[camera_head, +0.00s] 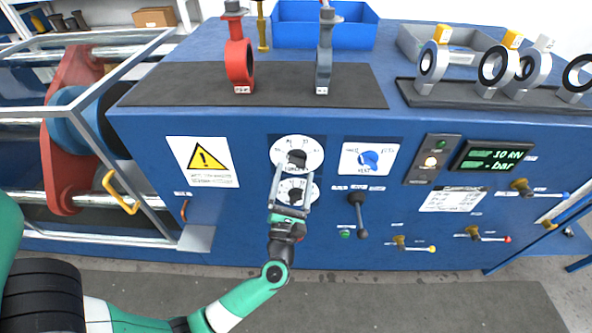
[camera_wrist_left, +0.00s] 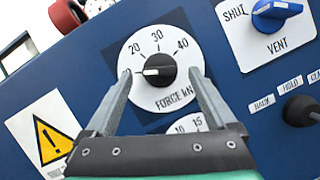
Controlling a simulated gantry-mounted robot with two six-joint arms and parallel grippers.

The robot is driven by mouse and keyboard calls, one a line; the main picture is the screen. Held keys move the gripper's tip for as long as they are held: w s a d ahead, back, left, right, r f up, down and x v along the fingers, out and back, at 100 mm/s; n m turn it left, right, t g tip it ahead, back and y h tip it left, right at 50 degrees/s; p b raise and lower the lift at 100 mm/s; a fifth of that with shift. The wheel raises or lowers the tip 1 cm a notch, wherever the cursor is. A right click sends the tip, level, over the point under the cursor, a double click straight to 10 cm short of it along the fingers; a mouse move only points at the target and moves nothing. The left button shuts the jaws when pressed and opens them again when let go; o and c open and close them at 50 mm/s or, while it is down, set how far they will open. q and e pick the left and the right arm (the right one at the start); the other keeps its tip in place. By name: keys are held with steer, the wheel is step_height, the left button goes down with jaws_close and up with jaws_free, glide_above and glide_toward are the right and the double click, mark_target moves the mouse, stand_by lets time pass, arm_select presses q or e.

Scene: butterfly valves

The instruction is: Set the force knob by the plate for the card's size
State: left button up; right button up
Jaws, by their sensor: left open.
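The force knob (camera_wrist_left: 160,70) is black and sits on a white dial (camera_wrist_left: 140,96) marked 20, 30, 40 and "FORCE kN". Its white mark points left, below the 20. My left gripper (camera_wrist_left: 160,76) is open, with one finger on each side of the knob; contact cannot be told. In the head view my left gripper (camera_head: 293,168) reaches up to the force dial (camera_head: 283,146). A white text plate (camera_head: 454,199) is on the panel's right; its print is too small to read. My right gripper is not in view.
A second dial (camera_head: 285,184) sits just below, partly hidden by my gripper. A blue vent knob (camera_head: 370,159) and a black lever (camera_head: 358,212) are to the right. A display (camera_head: 492,156) reads 10 kN. A warning sign (camera_head: 204,161) is on the left.

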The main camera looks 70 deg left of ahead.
mark_target(297, 161)
arm_select(q)
steer(key=shift+x, duration=1.15)
steer(key=c, duration=1.4)
